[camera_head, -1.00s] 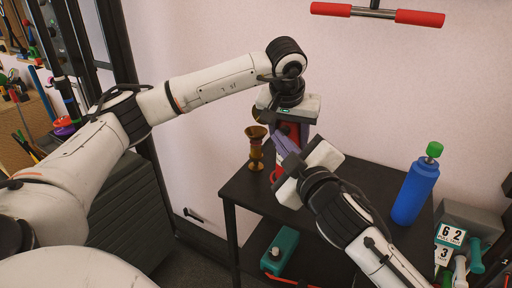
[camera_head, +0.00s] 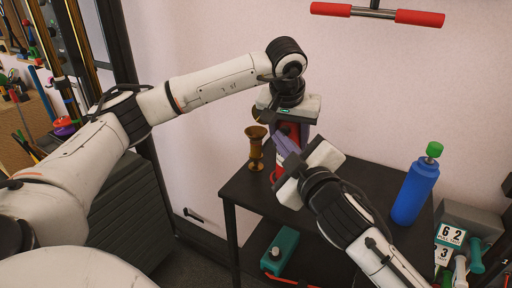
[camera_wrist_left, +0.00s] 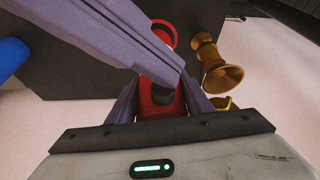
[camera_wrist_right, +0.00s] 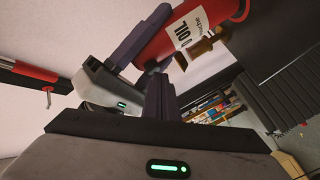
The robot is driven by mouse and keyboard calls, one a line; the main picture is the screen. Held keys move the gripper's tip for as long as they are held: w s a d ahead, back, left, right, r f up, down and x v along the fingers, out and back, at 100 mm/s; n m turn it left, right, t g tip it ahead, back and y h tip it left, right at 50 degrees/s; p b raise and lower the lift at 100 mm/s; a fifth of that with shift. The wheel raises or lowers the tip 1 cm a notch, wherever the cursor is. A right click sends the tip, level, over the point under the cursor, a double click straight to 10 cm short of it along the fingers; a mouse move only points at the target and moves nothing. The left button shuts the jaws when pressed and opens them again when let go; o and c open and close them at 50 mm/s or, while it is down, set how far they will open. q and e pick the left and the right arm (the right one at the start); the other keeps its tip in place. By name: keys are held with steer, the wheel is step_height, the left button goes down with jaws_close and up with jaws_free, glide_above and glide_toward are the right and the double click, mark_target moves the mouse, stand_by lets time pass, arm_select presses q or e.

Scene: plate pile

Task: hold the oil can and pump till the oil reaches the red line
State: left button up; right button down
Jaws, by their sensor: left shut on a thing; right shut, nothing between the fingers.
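The red oil can (camera_head: 280,168) stands at the back left of the black table. Its white label with "OIL" (camera_wrist_right: 188,29) shows in the right wrist view. My left gripper (camera_wrist_left: 160,104) is shut on the can from above, one purple finger on each side. My right gripper (camera_head: 281,142) is shut and empty. Its purple fingers cross in front of the can's upper part and hide some of it. In the left wrist view they reach over the can's top; I cannot tell whether they touch it. I cannot make out the oil level or a red line.
An amber, goblet-shaped vessel (camera_head: 256,147) stands just left of the can. A blue bottle with a green cap (camera_head: 415,190) stands at the table's right. A teal box (camera_head: 283,250) lies below. A red-handled bar (camera_head: 376,12) hangs on the wall.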

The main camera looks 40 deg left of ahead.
steer(key=s+d, duration=0.1)
steer(key=s, duration=0.5)
steer(key=shift+d, duration=0.15)
stand_by(1.0)
arm_select(q)
steer(key=o, duration=1.6)
steer(key=shift+c, duration=0.2)
steer(key=v, duration=1.2)
steer(key=shift+s, duration=0.1)
